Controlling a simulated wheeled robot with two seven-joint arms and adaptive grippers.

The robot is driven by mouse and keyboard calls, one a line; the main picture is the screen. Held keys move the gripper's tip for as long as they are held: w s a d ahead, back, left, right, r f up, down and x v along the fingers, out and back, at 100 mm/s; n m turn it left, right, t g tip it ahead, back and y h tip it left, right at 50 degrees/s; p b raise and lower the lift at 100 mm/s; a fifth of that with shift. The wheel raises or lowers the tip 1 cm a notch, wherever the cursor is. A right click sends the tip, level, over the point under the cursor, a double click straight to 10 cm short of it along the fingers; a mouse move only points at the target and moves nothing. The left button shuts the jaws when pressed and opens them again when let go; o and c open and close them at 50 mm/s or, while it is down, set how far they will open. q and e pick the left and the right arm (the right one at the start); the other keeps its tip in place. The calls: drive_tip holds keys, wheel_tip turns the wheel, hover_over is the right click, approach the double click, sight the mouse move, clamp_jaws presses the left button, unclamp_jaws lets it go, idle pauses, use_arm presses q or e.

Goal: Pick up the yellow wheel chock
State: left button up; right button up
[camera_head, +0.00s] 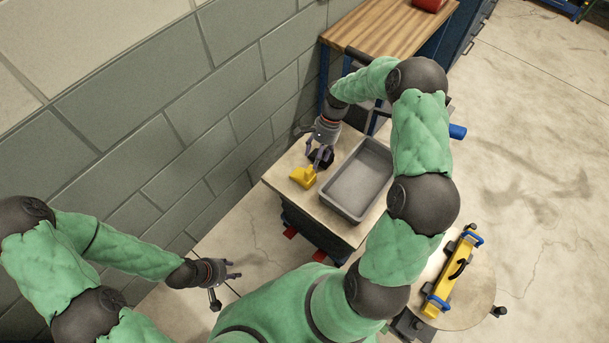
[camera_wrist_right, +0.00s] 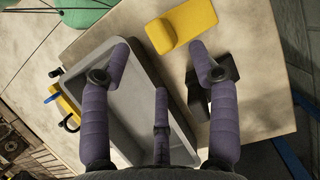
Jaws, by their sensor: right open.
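The yellow wheel chock (camera_head: 303,177) lies on a small light-topped table (camera_head: 284,163), left of a grey tray. In the right wrist view the chock (camera_wrist_right: 182,25) is a flat yellow block with a raised end, beyond the fingertips and roughly between them. My right gripper (camera_head: 320,165) is close to the chock on its upper right side. Its purple fingers are spread and empty in the right wrist view (camera_wrist_right: 158,52), apart from the chock. My left gripper (camera_head: 238,270) is low at the left, away from the table, with its fingers apart and nothing between them.
The empty grey tray (camera_head: 351,212) stands right beside the chock. A dark object (camera_wrist_right: 196,97) lies on the table, partly hidden by a right gripper finger. A block wall (camera_head: 170,110) runs along the left. A round table (camera_head: 475,307) holds a yellow-and-blue tool (camera_head: 449,275).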

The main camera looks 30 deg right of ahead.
sight(309, 180)
drive_tip(key=x, duration=0.3)
drive_tip(key=shift+a+f+b, duration=0.1)
drive_tip(key=shift+f+b, duration=0.05)
drive_tip(key=shift+b, duration=0.2)
drive_tip(key=b+x, duration=0.2)
drive_tip(key=x, duration=0.3)
drive_tip(key=shift+s, duration=0.1)
clamp_jaws()
